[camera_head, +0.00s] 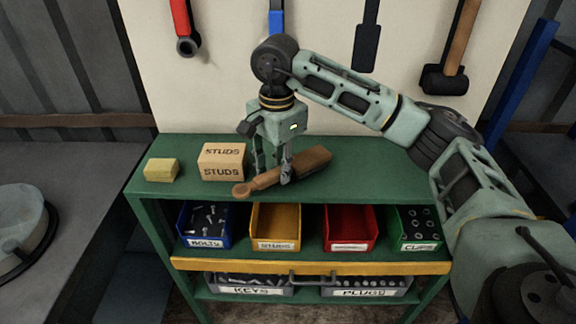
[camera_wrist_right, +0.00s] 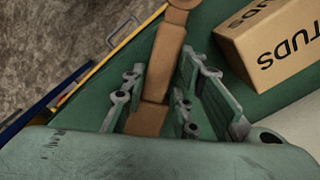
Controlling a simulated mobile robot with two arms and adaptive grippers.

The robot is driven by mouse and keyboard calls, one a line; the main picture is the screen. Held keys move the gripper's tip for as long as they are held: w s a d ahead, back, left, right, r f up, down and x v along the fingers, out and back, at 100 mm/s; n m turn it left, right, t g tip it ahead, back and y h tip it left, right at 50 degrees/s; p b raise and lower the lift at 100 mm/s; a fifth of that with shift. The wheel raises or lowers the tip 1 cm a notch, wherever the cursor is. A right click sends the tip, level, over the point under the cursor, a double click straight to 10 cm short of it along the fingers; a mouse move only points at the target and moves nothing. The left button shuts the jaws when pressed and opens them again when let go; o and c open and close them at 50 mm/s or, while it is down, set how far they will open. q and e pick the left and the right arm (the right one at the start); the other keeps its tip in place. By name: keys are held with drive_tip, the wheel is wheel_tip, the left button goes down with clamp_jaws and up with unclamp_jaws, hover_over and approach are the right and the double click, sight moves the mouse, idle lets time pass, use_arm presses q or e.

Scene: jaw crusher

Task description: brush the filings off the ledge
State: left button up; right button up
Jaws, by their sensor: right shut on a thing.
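A wooden brush (camera_head: 313,161) lies slantwise over the green ledge (camera_head: 375,170) on top of the shelf unit, its round handle end at the front edge and its wider brown part to the right. My right gripper (camera_head: 273,178) points down and is shut on the brush handle. In the right wrist view the brush (camera_wrist_right: 165,65) passes between the fingers of the right gripper (camera_wrist_right: 158,85). I cannot tell whether the brush touches the ledge. I cannot make out any filings. My left gripper is not in view.
A STUDS box (camera_head: 222,162) and a yellow block (camera_head: 160,169) stand left of the gripper. Below are the blue (camera_head: 204,240), yellow (camera_head: 276,243), red (camera_head: 350,245) and green (camera_head: 420,245) bins. Tools hang behind, including a hammer (camera_head: 446,80). The ledge's right part looks clear.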

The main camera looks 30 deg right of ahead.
drive_tip(key=shift+w+a+f, duration=0.1)
drive_tip(key=shift+a, duration=0.2)
drive_tip(key=shift+w+d+r+p, duration=0.1)
drive_tip(key=shift+r+p, duration=0.45)
drive_tip(key=shift+r, duration=0.2)
drive_tip(key=shift+r+p, duration=1.3)
drive_tip(key=shift+r, duration=1)
drive_tip(key=shift+r+p, duration=1)
drive_tip(key=shift+r, duration=0.55)
